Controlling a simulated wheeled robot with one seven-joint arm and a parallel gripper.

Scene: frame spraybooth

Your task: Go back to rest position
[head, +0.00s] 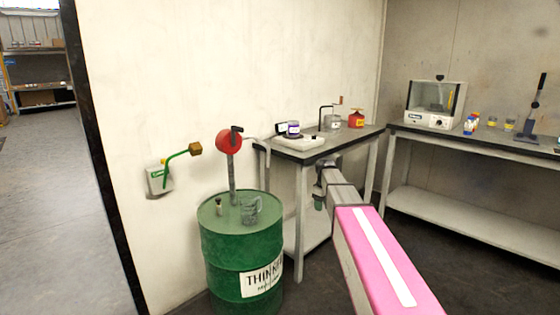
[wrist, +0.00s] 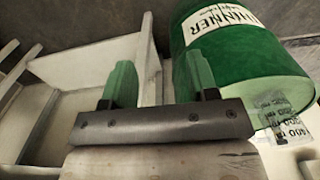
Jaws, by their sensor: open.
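My gripper (head: 319,203) hangs at the end of my pink and grey arm, in front of the small grey table (head: 312,152) and right of the green thinner drum (head: 238,240). In the wrist view my gripper (wrist: 160,75) shows two green fingers set apart with nothing between them. The drum (wrist: 245,65) is close behind the right finger in that view. A clear measuring beaker (head: 250,209) stands on the drum top and also shows in the wrist view (wrist: 283,110).
A scale (head: 300,141) with a purple-labelled jar sits on the small table. A long bench (head: 470,141) stands at right. Open floor (head: 40,200) shows through the doorway at left.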

